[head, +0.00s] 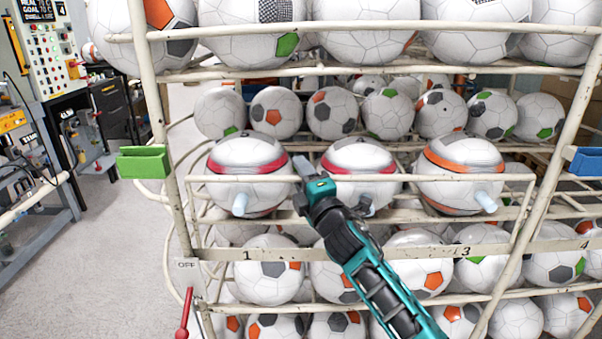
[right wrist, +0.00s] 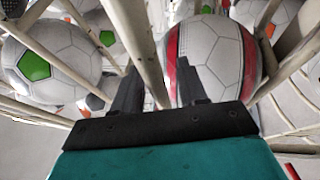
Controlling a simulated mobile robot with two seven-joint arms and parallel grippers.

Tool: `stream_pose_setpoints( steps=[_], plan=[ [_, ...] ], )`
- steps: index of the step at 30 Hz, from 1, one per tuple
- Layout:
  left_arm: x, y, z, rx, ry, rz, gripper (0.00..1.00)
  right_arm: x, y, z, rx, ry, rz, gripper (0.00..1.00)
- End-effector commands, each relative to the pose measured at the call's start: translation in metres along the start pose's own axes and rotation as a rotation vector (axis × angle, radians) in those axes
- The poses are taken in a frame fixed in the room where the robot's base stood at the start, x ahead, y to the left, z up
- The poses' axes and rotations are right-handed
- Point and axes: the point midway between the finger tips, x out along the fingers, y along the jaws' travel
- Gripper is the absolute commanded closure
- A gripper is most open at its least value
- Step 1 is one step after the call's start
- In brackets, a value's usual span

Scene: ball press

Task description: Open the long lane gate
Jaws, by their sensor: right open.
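The long lane gate (head: 230,179) is a cream wire frame that runs across the front of the rack's middle shelf. Its top bar passes in front of three balls with red or orange bands: a left ball (head: 248,152), a middle ball (head: 358,156) and a right ball (head: 458,158). My right gripper (head: 303,167) is at the top bar, between the left and middle balls. In the right wrist view its two dark fingers (right wrist: 160,88) are apart, with a cream bar (right wrist: 137,40) running between them; contact cannot be told. My left gripper is not in view.
A numbered rail (head: 400,251) runs below the gate. A green bracket (head: 143,162) is at the left post and a blue one (head: 584,161) at the right. A red lever (head: 184,316) hangs below an OFF label. Floor at left (head: 110,250) is clear.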

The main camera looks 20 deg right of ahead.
Motion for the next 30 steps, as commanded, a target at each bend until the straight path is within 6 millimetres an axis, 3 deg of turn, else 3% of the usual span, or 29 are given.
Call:
stream_pose_setpoints(
  steps=[11,24,30],
  plan=[
    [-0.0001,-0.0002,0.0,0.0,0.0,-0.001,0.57,0.0057,0.0003,-0.0002,0.001,0.0,0.001,0.58],
    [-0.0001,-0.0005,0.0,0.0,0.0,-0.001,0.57,0.0054,0.0002,0.0,0.0,0.0,0.0,0.98],
    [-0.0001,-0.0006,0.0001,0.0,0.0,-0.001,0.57,0.0054,0.0001,0.0001,0.0,0.0,0.0,1.0]
  ],
)
